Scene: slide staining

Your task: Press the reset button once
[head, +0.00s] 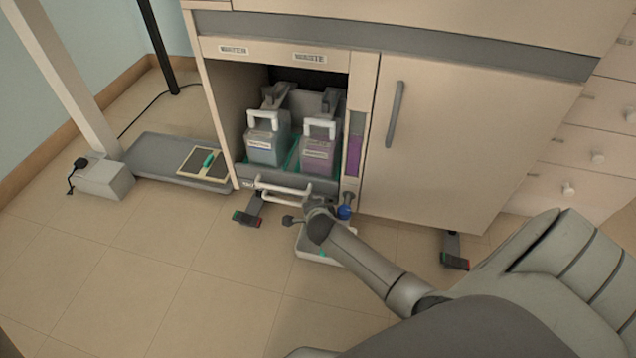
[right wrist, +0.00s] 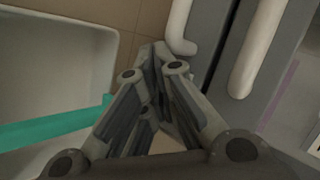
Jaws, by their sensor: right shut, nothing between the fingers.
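I cannot pick out a reset button for certain. A small blue round part (head: 344,212) shows at the cabinet's lower front, right beside my right wrist; I cannot tell what it is. My right gripper (right wrist: 155,62) is shut and empty in the right wrist view, its fingertips close to a white handle bar and a grey front panel. In the head view my right arm reaches in from the lower right to the low drawer, and its wrist hides most of the gripper. My left gripper is not in view.
An open cabinet bay holds a blue-grey jug (head: 266,150) and a purplish jug (head: 317,158) above a drawer handle (head: 284,188). A white tray (head: 312,251) lies on the floor under my wrist. A closed door (head: 460,140) is right; floor at left front is clear.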

